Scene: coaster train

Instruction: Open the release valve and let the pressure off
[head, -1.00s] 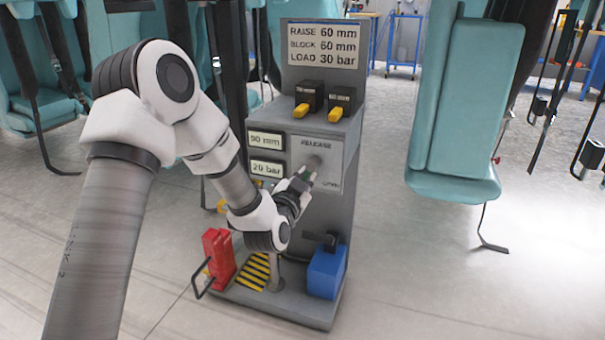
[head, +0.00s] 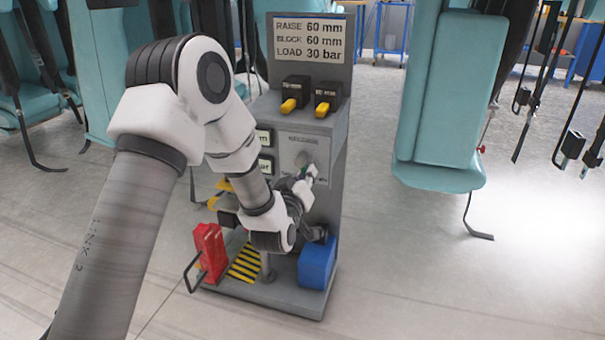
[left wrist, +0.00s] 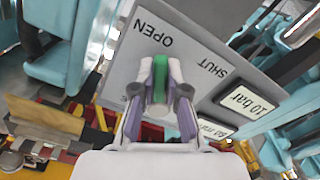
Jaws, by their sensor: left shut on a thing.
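The grey machine (head: 332,150) carries a panel marked RELEASE, with a round valve hub (head: 302,157). My left gripper (head: 306,173) is at this panel, below and slightly right of the hub. In the left wrist view my left gripper (left wrist: 160,68) is shut on the green valve handle (left wrist: 159,80), with a finger on each side. OPEN and SHUT are printed on the panel (left wrist: 175,55) there. The pressure display (left wrist: 246,101) reads 10 bar; another display (left wrist: 214,128) is partly hidden. My arm covers part of both displays in the head view. My right gripper is out of view.
A sign (head: 307,40) reads raise 60 mm, block 60 mm, load 30 bar. A red block with a handle (head: 210,250) and a blue box (head: 317,263) sit on the base. Teal seats (head: 440,110) hang at right.

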